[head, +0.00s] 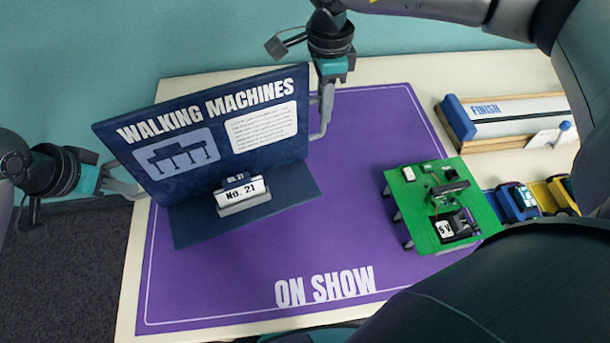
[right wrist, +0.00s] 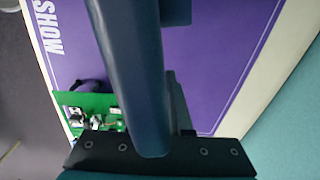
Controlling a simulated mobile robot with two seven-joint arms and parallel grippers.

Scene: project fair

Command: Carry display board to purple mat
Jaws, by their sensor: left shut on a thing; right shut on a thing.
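The display board (head: 205,132) is dark blue with the title "WALKING MACHINES" and a "No. 21" card on its base. In the head view it appears over the left part of the purple mat (head: 350,150); I cannot tell whether its base touches the mat. My left gripper (head: 135,190) is shut on the board's left edge. My right gripper (head: 322,112) is shut on its right edge. In the right wrist view the board's edge (right wrist: 132,80) runs between the fingers. The mat also shows there (right wrist: 215,50), lettered "ON SHOW" in the head view.
A green circuit-board model (head: 428,200) stands on the mat's right part. Small blue (head: 517,202) and yellow vehicles are right of it. A track marked "FINISH" (head: 510,112) lies at the table's right. The mat's middle and front are clear.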

